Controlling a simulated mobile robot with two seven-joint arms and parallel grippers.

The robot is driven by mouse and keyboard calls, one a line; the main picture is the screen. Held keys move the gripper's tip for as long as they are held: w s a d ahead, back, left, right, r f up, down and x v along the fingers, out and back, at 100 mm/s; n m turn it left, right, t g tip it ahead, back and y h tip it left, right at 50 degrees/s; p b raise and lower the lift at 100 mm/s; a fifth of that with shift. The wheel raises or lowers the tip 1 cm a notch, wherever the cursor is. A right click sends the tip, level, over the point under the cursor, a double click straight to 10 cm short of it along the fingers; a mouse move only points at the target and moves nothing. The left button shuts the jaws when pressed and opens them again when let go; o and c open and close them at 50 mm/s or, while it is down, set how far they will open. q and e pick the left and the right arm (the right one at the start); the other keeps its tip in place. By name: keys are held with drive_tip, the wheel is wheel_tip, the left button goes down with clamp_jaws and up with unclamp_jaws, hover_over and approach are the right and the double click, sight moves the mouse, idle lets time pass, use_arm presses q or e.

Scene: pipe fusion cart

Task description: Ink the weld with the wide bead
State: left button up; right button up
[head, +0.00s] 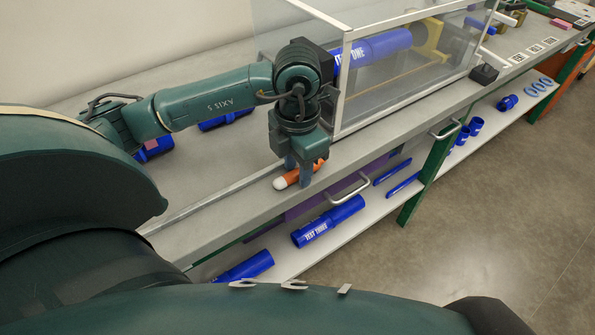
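My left gripper (298,171) points down at the bench top near its front edge. Its fingers straddle an orange marker with a white end (281,183); I cannot tell whether they press on it. A blue pipe marked "ONE" (375,49) lies inside the clear enclosure. A blue pipe marked "TEST THREE" (328,222) lies on the lower shelf. Another blue pipe (226,119) lies on the bench behind my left arm, partly hidden. No weld bead can be made out on any pipe at this distance. My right gripper is not in view.
The clear-walled enclosure (345,85) stands right beside my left gripper. A drawer handle (349,190) sticks out below the bench edge. The lower shelf (290,258) holds several blue pipes and rings. Bare bench top lies left of the gripper.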

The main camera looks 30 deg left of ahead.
use_arm(q)
drive_tip(key=shift+c, duration=0.3)
drive_tip(key=c, duration=0.6)
drive_tip(key=shift+c, duration=0.4)
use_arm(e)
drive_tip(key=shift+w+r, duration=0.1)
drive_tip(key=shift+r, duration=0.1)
use_arm(q)
drive_tip(key=shift+r, duration=0.15)
